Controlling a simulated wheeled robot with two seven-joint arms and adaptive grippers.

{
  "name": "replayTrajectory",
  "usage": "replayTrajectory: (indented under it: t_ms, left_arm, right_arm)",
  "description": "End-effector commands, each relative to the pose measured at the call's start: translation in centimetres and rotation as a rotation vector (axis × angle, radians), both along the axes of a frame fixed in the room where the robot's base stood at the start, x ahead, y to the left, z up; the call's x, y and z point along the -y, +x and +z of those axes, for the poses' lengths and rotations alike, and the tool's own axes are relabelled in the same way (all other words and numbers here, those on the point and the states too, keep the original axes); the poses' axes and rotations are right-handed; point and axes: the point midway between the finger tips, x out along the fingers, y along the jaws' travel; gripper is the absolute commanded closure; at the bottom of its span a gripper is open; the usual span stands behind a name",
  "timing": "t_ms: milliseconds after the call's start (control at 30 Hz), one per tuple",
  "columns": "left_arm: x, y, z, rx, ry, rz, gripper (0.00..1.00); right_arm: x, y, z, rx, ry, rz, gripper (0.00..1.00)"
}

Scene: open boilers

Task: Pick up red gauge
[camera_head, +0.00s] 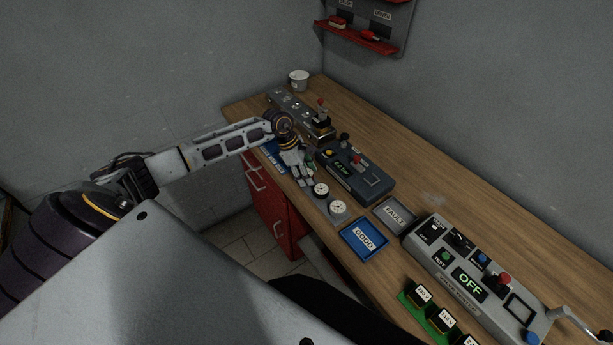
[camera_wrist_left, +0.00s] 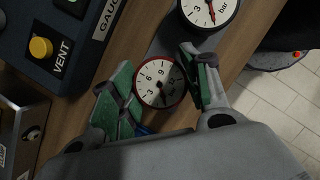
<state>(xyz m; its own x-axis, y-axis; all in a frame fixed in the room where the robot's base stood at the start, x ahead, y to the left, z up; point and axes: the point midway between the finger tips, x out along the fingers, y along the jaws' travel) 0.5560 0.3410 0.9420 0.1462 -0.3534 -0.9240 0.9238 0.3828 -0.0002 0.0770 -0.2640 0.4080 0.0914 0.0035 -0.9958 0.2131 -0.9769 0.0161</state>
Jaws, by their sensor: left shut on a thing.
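The red gauge (camera_wrist_left: 160,84) is a round white dial with a red rim, seen in the left wrist view between the green pads of my left gripper (camera_wrist_left: 158,82). The gripper is shut on it, one finger on each side. In the head view my left gripper (camera_head: 305,174) is low over the near edge of the bench, and I cannot make out the red gauge there. A black-rimmed gauge (camera_head: 321,189), marked bar in the left wrist view (camera_wrist_left: 208,10), is close beside it. My right gripper is not in view.
Another white gauge (camera_head: 338,208), a blue GOOD tray (camera_head: 345,236) and a grey FAULT tray (camera_head: 409,227) lie to the right. A dark control box (camera_head: 375,190) with a VENT button stands just behind. A large OFF panel (camera_head: 440,252) fills the right of the bench.

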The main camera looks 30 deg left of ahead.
Motion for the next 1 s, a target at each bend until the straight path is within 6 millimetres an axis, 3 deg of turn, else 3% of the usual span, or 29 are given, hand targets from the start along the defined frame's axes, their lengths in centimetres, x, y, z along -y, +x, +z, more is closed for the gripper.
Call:
replayTrajectory:
  t_ms: [467, 1000]
  left_arm:
    - [-0.1, 0.1, 0.9, 0.003, 0.0, 0.0, 0.81]
    - [0.0, 0.1, 7.9, 0.005, 0.001, -0.001, 0.81]
  right_arm:
    - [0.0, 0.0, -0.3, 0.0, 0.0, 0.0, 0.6]
    - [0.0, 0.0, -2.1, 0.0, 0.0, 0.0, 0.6]
